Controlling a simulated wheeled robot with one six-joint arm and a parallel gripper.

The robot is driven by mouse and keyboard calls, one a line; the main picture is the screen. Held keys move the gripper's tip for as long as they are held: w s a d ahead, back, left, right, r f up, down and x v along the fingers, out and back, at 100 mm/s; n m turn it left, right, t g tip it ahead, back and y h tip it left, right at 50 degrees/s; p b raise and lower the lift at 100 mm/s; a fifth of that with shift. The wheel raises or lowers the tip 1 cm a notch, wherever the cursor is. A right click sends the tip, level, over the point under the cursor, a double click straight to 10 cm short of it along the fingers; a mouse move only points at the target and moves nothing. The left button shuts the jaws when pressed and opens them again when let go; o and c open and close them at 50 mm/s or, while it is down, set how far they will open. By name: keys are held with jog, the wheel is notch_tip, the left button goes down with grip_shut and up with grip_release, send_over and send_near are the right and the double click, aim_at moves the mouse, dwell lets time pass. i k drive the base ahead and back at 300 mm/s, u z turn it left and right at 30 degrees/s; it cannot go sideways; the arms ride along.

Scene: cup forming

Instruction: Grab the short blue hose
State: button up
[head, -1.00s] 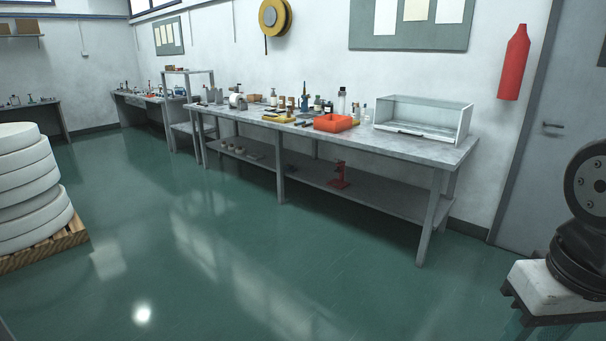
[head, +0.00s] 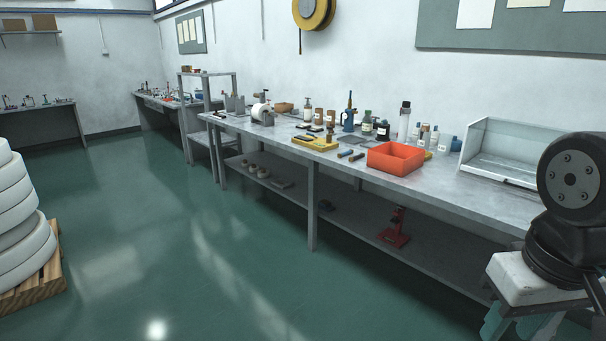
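A small, short blue piece (head: 357,156) lies on the long grey workbench (head: 460,195), just left of the orange-red bin. It may be the short blue hose, but it is too small to be sure. A similar short dark piece (head: 344,154) lies beside it on the left. Another blue item (head: 456,144) shows at the back, near the clear-fronted case. My gripper is not in view; only part of my own arm shows at the right edge, well apart from these items.
On the bench stand the orange-red bin (head: 395,158), a yellow tray (head: 315,143), several bottles and a clear-fronted case (head: 512,152). A red stand (head: 396,228) sits on the lower shelf. White discs (head: 22,225) are stacked on a pallet at left. The green floor (head: 170,240) between is clear.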

aim_at(350, 152)
jog(key=z, duration=0.05)
jog(key=i, duration=2.25)
jog(key=z, duration=0.1)
